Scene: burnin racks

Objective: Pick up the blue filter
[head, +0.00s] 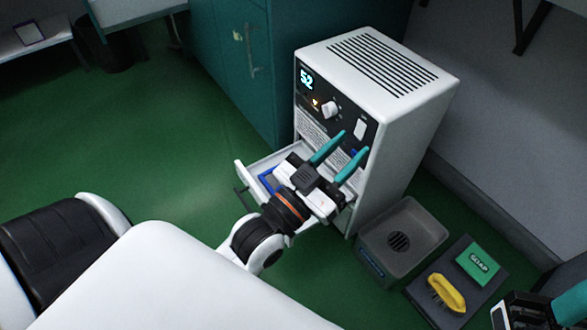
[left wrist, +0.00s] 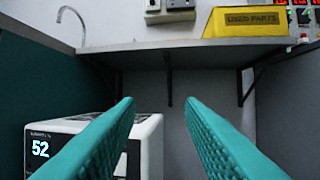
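The blue filter shows as a blue edge (head: 265,181) in the pulled-out drawer (head: 243,172) of the white machine (head: 405,125). My left gripper and wrist hide most of the drawer's inside, so the filter's full shape cannot be seen. My left gripper (head: 352,143) is open and empty above the drawer, its teal fingers pointing toward the machine's front panel. In the left wrist view the open fingers (left wrist: 160,104) have nothing between them, and the filter is not seen. My right gripper (head: 562,304) is partly cut off at the lower right; its opening is unclear.
A teal cabinet (head: 232,50) is behind. The wrist view shows a shelf (left wrist: 180,45) with a yellow bin (left wrist: 245,22).

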